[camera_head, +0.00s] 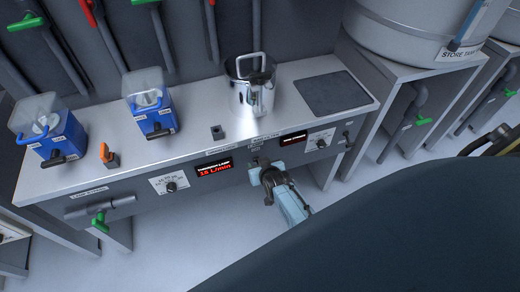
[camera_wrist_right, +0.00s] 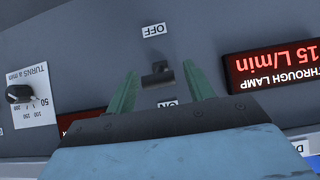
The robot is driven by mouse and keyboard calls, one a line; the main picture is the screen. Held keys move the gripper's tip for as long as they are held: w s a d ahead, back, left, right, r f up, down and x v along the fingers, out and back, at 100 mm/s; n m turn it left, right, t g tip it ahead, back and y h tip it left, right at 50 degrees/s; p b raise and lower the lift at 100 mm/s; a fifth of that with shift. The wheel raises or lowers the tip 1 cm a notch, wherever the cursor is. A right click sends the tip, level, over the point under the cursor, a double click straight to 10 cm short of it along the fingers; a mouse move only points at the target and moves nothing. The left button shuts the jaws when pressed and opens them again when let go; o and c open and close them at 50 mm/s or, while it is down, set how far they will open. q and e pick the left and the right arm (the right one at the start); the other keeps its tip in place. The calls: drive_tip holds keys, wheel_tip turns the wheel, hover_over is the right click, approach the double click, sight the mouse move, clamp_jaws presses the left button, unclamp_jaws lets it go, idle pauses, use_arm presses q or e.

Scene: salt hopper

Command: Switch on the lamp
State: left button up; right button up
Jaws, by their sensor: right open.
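A small dark switch (camera_wrist_right: 157,76) sits on the grey panel front in the right wrist view, between an OFF label (camera_wrist_right: 154,30) and a partly covered ON label (camera_wrist_right: 167,104). Both labels appear upside down. My right gripper (camera_wrist_right: 158,84) is open, its two green fingers on either side of the switch in that view. I cannot tell whether they touch it. In the head view the right gripper (camera_head: 264,168) is at the bench front. A red-lit display (camera_wrist_right: 275,64) reads "THROUGH LAMP" and "15 L/min". It also shows in the head view (camera_head: 214,170). My left gripper is not visible.
A shiny metal pot (camera_head: 251,90) stands on the bench (camera_head: 200,142), beside a dark square plate (camera_head: 333,93). Two blue-based clear hoppers (camera_head: 150,105) stand at the left. A dial (camera_head: 171,186) and a green-handled valve (camera_head: 100,222) are on the front.

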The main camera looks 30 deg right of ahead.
drive_tip(key=shift+s+r, duration=0.2)
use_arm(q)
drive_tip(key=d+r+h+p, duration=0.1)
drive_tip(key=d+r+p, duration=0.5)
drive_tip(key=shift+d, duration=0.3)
use_arm(e)
drive_tip(key=v, duration=1.2)
drive_tip(key=shift+s+a+r, duration=0.15)
drive_tip(key=shift+s+r, duration=0.1)
drive_tip(key=shift+s, duration=0.05)
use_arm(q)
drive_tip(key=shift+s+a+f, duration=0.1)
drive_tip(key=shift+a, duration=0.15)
